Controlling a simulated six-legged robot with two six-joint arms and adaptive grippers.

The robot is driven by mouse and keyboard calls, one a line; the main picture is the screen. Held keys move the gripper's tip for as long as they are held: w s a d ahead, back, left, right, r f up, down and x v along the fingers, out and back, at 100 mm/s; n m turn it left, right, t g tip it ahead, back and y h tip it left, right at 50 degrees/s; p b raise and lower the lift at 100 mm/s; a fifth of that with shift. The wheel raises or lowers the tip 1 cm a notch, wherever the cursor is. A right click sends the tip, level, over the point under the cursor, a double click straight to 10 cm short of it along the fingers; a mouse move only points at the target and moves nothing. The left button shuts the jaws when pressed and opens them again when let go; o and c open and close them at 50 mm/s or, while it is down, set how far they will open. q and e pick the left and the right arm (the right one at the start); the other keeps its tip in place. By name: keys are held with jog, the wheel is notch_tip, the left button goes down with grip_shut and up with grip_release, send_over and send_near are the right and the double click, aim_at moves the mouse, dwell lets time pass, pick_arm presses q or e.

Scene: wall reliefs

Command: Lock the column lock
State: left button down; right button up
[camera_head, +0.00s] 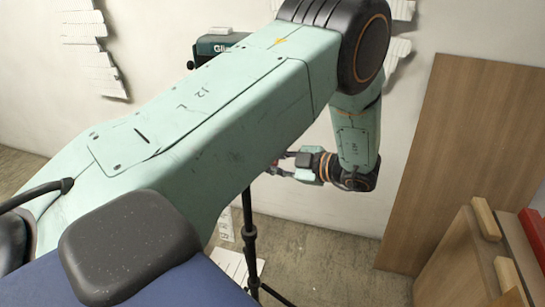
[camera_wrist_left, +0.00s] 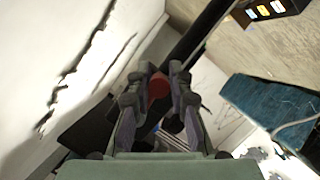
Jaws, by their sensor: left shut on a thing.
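My left gripper (camera_head: 277,169) is at the end of the pale green arm, beside the black stand, partly behind the arm. In the left wrist view its two fingers (camera_wrist_left: 160,72) are closed around a red knob (camera_wrist_left: 157,90), which appears to be the column lock. The dark column (camera_wrist_left: 203,30) runs up and right from just beyond the fingers. In the head view, the lower black column (camera_head: 249,225) shows below the arm, while its middle is hidden behind the arm. My right gripper is in neither view.
A dark device (camera_head: 215,44) shows above the arm at the back. White reliefs (camera_head: 85,40) hang on the pale wall. A tall wooden panel (camera_head: 450,150) leans at the right, with a wooden crate (camera_head: 455,265) in front. Stand legs (camera_head: 275,294) spread on the floor.

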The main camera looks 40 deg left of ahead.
pick_arm(q)
jog(key=shift+s+d+m+h+p, duration=0.1)
jog(key=shift+s+m+h+p, duration=0.25)
jog(key=shift+p, duration=0.2)
jog(key=c, duration=1.3)
grip_release()
jog(key=shift+o, duration=0.2)
jog(key=shift+w+d, duration=0.1)
jog(key=shift+d, duration=0.05)
jog(key=v, duration=1.1)
jog(key=shift+w+d, duration=0.2)
jog(key=shift+d, duration=0.2)
